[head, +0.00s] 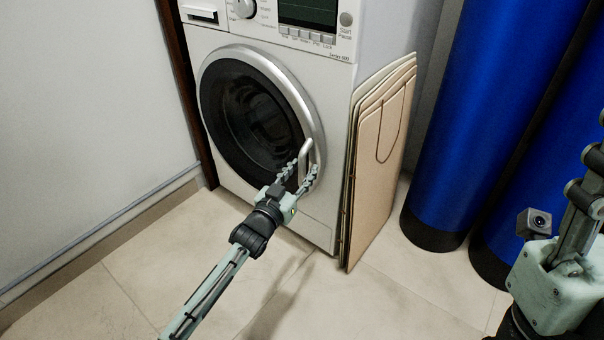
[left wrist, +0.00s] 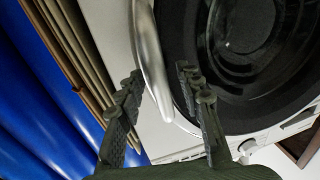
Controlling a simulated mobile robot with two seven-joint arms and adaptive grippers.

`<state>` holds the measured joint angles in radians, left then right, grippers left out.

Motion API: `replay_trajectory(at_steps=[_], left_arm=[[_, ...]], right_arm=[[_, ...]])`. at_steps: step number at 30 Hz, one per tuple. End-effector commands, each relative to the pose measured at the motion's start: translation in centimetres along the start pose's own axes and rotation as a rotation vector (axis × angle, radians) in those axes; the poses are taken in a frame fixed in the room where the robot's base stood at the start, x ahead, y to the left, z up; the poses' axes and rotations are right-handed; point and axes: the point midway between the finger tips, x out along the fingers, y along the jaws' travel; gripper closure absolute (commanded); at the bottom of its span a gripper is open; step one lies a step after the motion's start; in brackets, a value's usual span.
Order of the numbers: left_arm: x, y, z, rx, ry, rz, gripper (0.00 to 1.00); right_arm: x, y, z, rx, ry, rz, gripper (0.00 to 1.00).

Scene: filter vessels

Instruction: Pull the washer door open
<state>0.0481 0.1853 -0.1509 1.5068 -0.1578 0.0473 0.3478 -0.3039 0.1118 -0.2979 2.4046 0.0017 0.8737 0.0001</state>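The white washer (head: 335,92) stands against the wall, its round dark-glass door (head: 250,110) with a silver rim looking closed. A silver bar handle (head: 306,157) is on the door's right side; it also shows in the left wrist view (left wrist: 149,55). My left gripper (head: 302,168) is at the handle with its fingers apart. In the left wrist view its fingertips (left wrist: 160,74) lie on either side of the bar, with gaps visible; contact cannot be made out. My right gripper (head: 588,185) is at the right edge, partly cut off, away from the washer.
Folded tan boards (head: 377,165) lean against the washer's right side, close to the handle. Blue cylinders (head: 470,120) with black bases stand farther right. A white wall (head: 85,110) is on the left. The tiled floor (head: 370,300) in front is clear.

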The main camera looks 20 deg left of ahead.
Motion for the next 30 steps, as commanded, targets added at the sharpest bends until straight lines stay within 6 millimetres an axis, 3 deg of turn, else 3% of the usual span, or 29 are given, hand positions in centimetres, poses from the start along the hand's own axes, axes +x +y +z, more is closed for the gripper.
replay_trajectory(at_steps=[8,17,30], left_arm=[[0.22,0.02,0.02,0.0,-0.001,0.0,0.64],[0.2,0.01,0.03,0.0,-0.001,0.0,1.0],[0.02,-0.09,0.02,0.001,-0.002,0.003,1.0]], right_arm=[[0.04,0.0,0.02,0.0,0.0,-0.002,0.6],[0.05,0.0,0.02,0.0,0.0,-0.002,0.6],[0.14,0.0,-0.01,0.0,0.001,-0.002,0.6]])
